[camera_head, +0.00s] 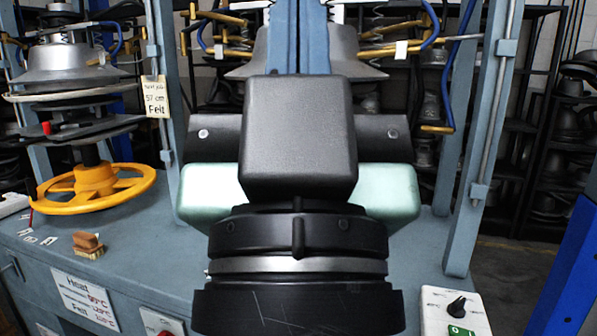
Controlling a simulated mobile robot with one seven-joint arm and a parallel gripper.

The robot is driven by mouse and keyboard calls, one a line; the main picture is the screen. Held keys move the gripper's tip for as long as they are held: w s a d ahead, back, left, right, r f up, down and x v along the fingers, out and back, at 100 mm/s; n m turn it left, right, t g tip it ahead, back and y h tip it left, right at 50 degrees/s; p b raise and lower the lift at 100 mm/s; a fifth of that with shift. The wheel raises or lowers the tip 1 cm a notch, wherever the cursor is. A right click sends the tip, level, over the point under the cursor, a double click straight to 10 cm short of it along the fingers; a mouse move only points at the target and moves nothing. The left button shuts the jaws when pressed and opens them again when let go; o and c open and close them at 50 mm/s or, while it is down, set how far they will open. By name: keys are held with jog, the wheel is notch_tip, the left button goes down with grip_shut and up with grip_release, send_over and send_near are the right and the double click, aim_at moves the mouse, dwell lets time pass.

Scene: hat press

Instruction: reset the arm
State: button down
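My arm's end fills the middle of the view, close to the camera. It shows a black block (298,140) in front of a dark bar with a bolt at each side. Pale green parts stick out left and right behind the block. Below it is a thick black round joint with a silver ring (298,265). My gripper's fingertips cannot be made out, so whether it is open or shut does not show. I see nothing held.
A blue-grey press bench (140,265) stands ahead, with upright posts. At left are a yellow handwheel (95,190), metal hat moulds (75,62) and a small brown brush (88,245). A white control box (455,312) is at lower right. Dark shelves stand behind; some floor shows at right.

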notch_tip(320, 180, up, 20)
jog(key=p, duration=1.8)
jog(key=shift+r, duration=0.2)
